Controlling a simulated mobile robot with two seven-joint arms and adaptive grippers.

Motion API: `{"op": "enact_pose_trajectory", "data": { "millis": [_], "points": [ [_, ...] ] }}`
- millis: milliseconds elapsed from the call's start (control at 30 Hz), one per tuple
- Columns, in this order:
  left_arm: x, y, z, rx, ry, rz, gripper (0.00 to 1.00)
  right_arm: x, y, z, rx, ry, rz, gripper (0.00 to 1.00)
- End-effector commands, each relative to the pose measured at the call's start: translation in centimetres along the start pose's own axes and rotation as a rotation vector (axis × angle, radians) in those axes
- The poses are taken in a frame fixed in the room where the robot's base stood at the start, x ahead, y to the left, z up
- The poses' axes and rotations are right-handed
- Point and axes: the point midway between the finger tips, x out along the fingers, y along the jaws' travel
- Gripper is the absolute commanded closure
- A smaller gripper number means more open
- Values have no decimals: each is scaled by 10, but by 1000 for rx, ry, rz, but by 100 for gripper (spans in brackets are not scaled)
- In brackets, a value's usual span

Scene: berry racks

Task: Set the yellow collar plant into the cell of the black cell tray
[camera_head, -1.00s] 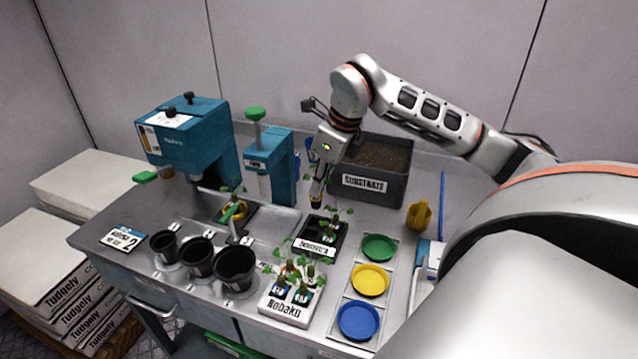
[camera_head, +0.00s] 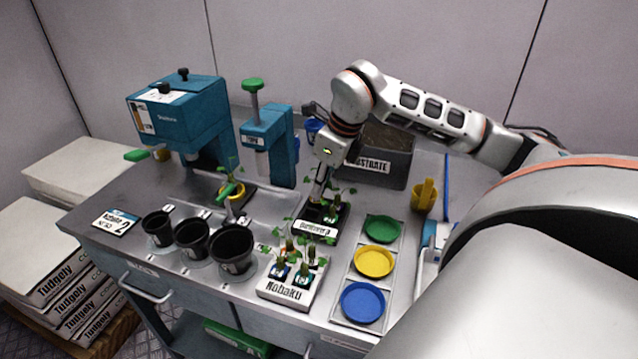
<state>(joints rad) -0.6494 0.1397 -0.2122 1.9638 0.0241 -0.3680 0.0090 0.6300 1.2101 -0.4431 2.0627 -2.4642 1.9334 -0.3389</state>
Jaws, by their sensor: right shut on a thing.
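The black cell tray (camera_head: 316,231) stands mid-bench with a white name label on its front. My right gripper (camera_head: 317,200) points down over the left part of this tray, its fingers low near the cells. It is shut on the yellow collar plant, which is mostly hidden by the fingers; I cannot tell whether it touches the cell floor. A plant with a green collar (camera_head: 331,214) is in the tray just right of the fingers. My left gripper is not in view.
A white tray (camera_head: 290,293) with several collared plants stands in front. Green, yellow and blue dishes (camera_head: 374,262) are at right. Black pots (camera_head: 232,247) stand at left. The substrate bin (camera_head: 395,175) is behind.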

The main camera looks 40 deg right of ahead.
Motion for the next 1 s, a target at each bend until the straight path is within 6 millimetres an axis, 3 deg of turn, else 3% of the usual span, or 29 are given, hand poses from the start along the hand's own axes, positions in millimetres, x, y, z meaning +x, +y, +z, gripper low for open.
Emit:
{"op": "enact_pose_trajectory", "data": {
  "millis": [433, 533, 1000],
  "points": [
    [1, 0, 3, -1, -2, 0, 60, 4, 0, -1, 0, 0, -1, 100],
    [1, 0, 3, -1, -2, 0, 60, 4, 0, -1, 0, 0, -1, 72],
    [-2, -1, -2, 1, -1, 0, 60, -5, 0, 2, -1, -2, -2, 72]
  ]
}}
